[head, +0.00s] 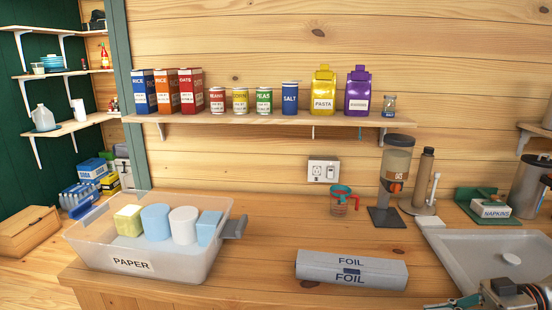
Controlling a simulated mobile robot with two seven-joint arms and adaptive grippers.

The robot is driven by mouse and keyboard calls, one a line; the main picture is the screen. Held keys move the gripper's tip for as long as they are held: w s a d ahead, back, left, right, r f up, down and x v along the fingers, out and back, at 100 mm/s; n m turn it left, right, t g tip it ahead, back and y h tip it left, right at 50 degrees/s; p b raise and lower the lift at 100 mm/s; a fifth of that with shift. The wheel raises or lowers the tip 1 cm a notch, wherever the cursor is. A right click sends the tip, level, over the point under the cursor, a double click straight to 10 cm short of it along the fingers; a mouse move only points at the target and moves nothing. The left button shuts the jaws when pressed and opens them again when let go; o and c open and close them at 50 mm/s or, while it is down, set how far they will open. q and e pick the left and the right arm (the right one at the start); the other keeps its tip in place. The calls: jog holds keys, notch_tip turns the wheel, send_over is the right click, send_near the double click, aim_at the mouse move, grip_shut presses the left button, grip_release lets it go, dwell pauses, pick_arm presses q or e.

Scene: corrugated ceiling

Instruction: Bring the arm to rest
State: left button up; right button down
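Part of my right arm and gripper (460,302) shows at the bottom right corner of the head view, in front of the sink. Its fingers point left and are cut off by the lower edge, so I cannot tell whether they are open or shut. No held thing shows there. My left arm and gripper are not in view.
A clear bin (88,243) labelled PAPER stands on the counter's left; a foil box (350,270) lies near its front. A measuring cup (340,200), dispenser (396,170) and sink (470,250) are further right. Boxes and cans line the shelf (260,118).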

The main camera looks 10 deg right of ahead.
jog(key=w+a+f+m+t+h, duration=0.25)
jog(key=a+f+t, duration=0.65)
jog(key=a+f, duration=0.6)
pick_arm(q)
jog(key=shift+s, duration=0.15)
pick_arm(e)
jog(key=s+a+f+m+g+h, duration=0.1)
jog(key=s+a+f+m+h, duration=0.1)
jog(key=s+f+h, duration=0.2)
jog(key=s+a+f+m+g+h, duration=0.1)
jog(key=s+f+h, duration=0.4)
jog(key=f, duration=0.6)
jog(key=shift+s+a+f+m, duration=0.25)
jog(key=shift+s+a+m, duration=0.25)
jog(key=shift+m, duration=0.55)
